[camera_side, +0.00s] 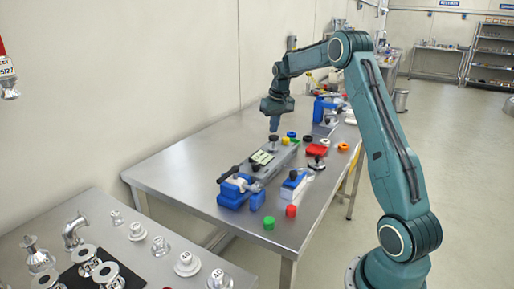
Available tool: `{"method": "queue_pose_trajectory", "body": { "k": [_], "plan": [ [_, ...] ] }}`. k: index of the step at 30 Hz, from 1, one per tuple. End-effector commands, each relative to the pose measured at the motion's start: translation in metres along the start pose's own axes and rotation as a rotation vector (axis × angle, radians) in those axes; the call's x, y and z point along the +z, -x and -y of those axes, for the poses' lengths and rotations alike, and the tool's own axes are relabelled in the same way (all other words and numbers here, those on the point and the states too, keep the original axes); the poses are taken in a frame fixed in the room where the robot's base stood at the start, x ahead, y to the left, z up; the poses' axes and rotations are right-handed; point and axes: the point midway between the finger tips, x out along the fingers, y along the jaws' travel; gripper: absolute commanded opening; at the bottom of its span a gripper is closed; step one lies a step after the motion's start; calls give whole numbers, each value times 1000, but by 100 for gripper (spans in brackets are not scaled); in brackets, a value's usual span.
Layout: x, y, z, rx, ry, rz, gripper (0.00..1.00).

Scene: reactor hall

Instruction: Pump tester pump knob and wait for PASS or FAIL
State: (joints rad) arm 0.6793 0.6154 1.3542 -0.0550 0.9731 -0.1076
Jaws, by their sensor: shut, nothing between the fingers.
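The tester is a long grey box (270,164) on the steel table, with a pale display panel (261,157) on top. The display is too small to read. A dark round knob (273,138) stands at the tester's far end; I take it to be the pump knob. My gripper (273,129) points straight down just over this knob, shut and empty. I cannot tell whether its fingertips touch the knob or stay slightly above it.
A blue vise (235,190) stands at the tester's near end. A blue and white block (293,185), a green cap (268,223) and a red cap (291,211) lie in front. Several coloured rings and another blue device (325,108) lie behind. Metal fittings cover the near-left table.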

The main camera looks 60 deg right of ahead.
Motion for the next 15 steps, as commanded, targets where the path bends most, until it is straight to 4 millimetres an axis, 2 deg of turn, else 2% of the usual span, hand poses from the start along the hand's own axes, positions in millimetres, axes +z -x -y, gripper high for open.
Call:
{"method": "queue_pose_trajectory", "body": {
  "k": [15],
  "plan": [
    [2,-11,0,0,0,2,0]
  ]
}}
